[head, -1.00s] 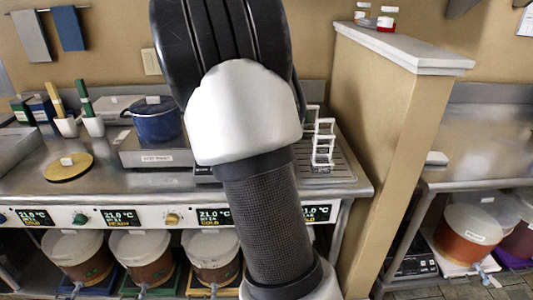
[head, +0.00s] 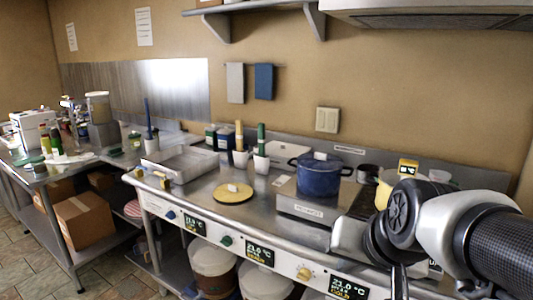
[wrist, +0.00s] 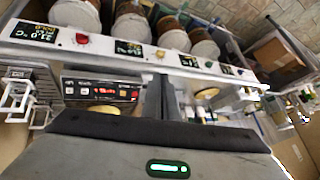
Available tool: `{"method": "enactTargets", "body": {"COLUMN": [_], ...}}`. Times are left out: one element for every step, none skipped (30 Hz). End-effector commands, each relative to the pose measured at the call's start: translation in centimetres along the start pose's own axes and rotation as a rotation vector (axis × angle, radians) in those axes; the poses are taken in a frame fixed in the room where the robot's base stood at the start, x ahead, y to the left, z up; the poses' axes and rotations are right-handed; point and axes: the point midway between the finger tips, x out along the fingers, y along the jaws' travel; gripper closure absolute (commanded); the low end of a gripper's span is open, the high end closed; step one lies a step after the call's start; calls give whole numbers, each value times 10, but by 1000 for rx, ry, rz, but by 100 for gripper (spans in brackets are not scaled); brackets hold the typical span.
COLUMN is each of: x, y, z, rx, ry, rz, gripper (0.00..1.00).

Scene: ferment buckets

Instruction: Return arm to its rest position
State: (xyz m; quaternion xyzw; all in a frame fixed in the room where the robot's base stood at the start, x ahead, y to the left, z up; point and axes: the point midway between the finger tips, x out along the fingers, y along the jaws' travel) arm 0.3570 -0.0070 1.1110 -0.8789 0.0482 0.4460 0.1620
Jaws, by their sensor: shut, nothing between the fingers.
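My arm shows at the lower right of the head view, bent, with its white and black links in front of the right part of the counter. In the wrist view my gripper (wrist: 162,92) is shut and empty. Its fingers point towards the counter's front panel, and nothing touches them that I can see. In the head view the gripper is largely hidden or cut off at the bottom edge.
The steel counter (head: 165,193) carries a blue pot (head: 319,176) on a hot plate, a yellow disc (head: 233,193) and a steel tray (head: 180,163). White-lidded buckets (head: 213,262) stand beneath. A cardboard box (head: 85,218) sits under the left table.

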Motion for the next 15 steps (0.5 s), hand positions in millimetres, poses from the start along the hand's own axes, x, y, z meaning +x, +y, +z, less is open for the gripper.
{"method": "enactTargets", "body": {"x": [-12,-19,-27,-33,-38,-46,-51,-57,-71,-76,-81,-87,-92,-98,-105], "y": [-1,0,2,3,5,8,11,14,9,7,5,3,2,0,-2], "z": [12,20,31,38,46,55,63,70,58,53,50,45,42,38,33], "rx": [-66,-106,-157,-195,-230,-276,-311,-344,-340,-337,-336,-335,-335,-334,-333], "ry": [-20,-35,-57,-71,-86,-106,-121,-135,-139,-139,-140,-140,-140,-140,-139], "rz": [9,17,29,39,49,64,76,90,88,87,87,87,86,86,86], "gripper": [100,100,100,100,100,100,100,100,100,100,100,100,100,100,100]}}
